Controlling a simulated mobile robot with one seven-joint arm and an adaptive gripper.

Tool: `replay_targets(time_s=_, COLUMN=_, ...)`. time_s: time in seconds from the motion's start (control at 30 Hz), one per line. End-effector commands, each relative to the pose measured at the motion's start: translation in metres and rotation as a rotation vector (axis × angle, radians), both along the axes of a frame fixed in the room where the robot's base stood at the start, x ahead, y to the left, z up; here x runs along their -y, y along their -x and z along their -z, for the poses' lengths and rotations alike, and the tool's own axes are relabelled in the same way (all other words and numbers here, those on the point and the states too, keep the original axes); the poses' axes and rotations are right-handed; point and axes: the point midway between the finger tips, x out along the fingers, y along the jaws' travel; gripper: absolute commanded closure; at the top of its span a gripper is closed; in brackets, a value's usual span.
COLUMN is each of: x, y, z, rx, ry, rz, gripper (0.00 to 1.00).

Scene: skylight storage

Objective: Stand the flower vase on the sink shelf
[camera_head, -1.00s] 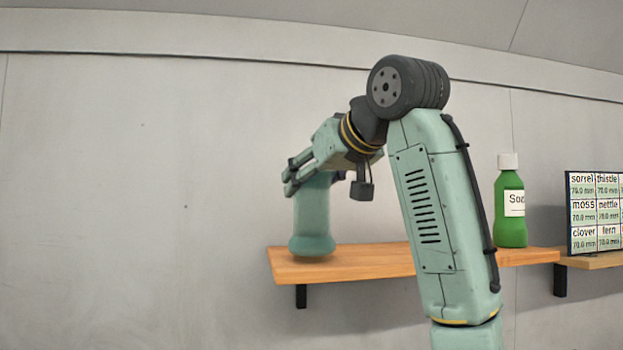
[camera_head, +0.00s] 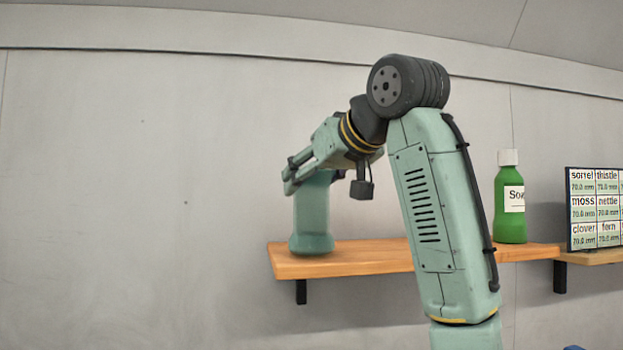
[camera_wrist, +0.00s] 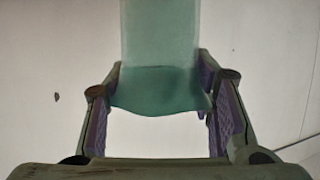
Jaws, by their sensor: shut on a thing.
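The flower vase (camera_head: 313,218) is teal-green and stands upright at the left end of the wooden shelf (camera_head: 365,262) in the head view. Its base appears to meet the shelf board; the exact contact is hard to tell. My gripper (camera_head: 300,178) is at the vase's upper part, with its fingers around it. The wrist view shows the vase (camera_wrist: 160,60) between the two purple-padded fingers of my gripper (camera_wrist: 160,98), shut on it. The vase's top is hidden behind my gripper and wrist in the head view.
A green soap bottle (camera_head: 510,205) with a white cap stands on the shelf's right part. A labelled panel (camera_head: 595,210) stands further right on another shelf. My arm hides the shelf's middle. The wall (camera_head: 150,180) is bare to the left.

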Motion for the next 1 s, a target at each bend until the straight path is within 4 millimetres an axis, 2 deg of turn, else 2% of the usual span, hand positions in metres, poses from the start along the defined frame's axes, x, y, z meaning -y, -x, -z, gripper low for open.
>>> replay_targets(time_s=0.83, x=-0.0003, y=0.0004, z=0.0064, rx=0.002, ry=0.0, rz=0.0, gripper=1.0)
replay_targets(time_s=0.87, x=-0.0003, y=0.0004, z=0.0064, rx=0.002, ry=-0.001, rz=0.0, gripper=0.49)
replay_targets(time_s=1.0, x=-0.0002, y=0.0003, z=0.0066, rx=0.002, ry=-0.001, rz=0.0, gripper=0.4)
